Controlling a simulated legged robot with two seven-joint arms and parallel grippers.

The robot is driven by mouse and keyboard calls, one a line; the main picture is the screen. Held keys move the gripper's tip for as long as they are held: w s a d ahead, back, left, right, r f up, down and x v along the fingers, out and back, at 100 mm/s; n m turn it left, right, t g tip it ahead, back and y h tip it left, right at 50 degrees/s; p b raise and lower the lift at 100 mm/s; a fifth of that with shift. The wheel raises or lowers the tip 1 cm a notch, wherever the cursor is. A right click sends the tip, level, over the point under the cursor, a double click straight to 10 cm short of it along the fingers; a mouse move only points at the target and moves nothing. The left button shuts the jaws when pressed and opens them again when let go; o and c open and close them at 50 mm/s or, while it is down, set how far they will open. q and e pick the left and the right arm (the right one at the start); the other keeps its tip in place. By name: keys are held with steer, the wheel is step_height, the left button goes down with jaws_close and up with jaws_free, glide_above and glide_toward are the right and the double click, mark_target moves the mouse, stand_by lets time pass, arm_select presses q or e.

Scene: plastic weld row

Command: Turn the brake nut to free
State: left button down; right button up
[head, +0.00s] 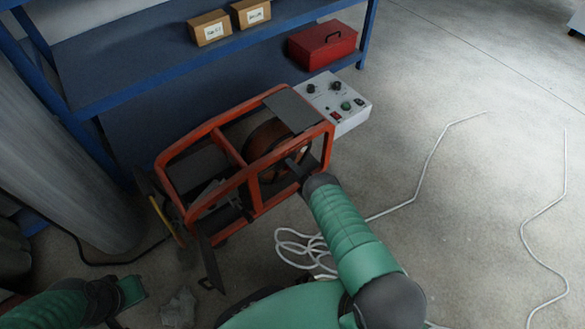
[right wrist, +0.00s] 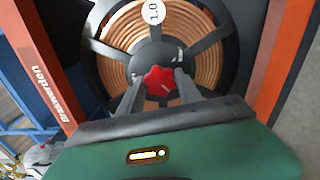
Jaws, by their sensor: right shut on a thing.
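The brake nut is a red star-shaped knob (right wrist: 158,80) with a white mark, at the middle of the black spool hub in the right wrist view. My right gripper (right wrist: 160,88) has one finger on each side of the knob and is shut on it. The spool (right wrist: 115,35) behind it carries copper-coloured wire and a round "1.0" label. Small marks on the hub are too blurred to read. In the head view my right gripper (head: 298,165) reaches into the orange frame (head: 250,185), hiding the knob. My left gripper (head: 130,291) is at the lower left; its fingers are unclear.
A grey control box (head: 345,108) with knobs stands at the frame's far right. A blue shelf (head: 150,65) behind holds cartons (head: 210,28) and a red toolbox (head: 322,45). A grey cylinder (head: 60,160) stands left. White cable (head: 300,245) lies on open floor.

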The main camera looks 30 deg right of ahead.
steer(key=shift+s+a+f+n, duration=0.1)
steer(key=shift+s+f+n, duration=0.15)
steer(key=shift+n, duration=0.25)
steer(key=o, duration=1.3)
steer(key=shift+w, duration=0.1)
steer(key=shift+c, duration=0.2)
steer(key=shift+o, duration=0.5)
steer(key=shift+r, duration=0.1)
